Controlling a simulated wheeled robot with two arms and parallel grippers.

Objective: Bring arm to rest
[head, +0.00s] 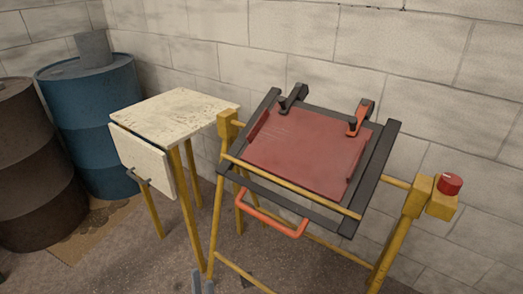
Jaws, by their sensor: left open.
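My left gripper (222,281) shows only as finger ends at the bottom edge, a grey one and a smaller dark one, spread apart with nothing between them. It is low in front of the yellow stand (228,264), apart from the red panel. The rest of that arm is out of frame. My right gripper is not in view. The tilted dark frame (375,165) on the stand carries the red panel (300,150). An orange-red clamp (361,115) and a dark clamp (292,97) sit at its upper edge; whether they are fastened cannot be told.
An orange-red handle (275,223) juts from the frame's front. A red button (449,184) tops the right post. A blue barrel (95,130) and brown barrel (32,180) stand farther left. A block wall closes the back.

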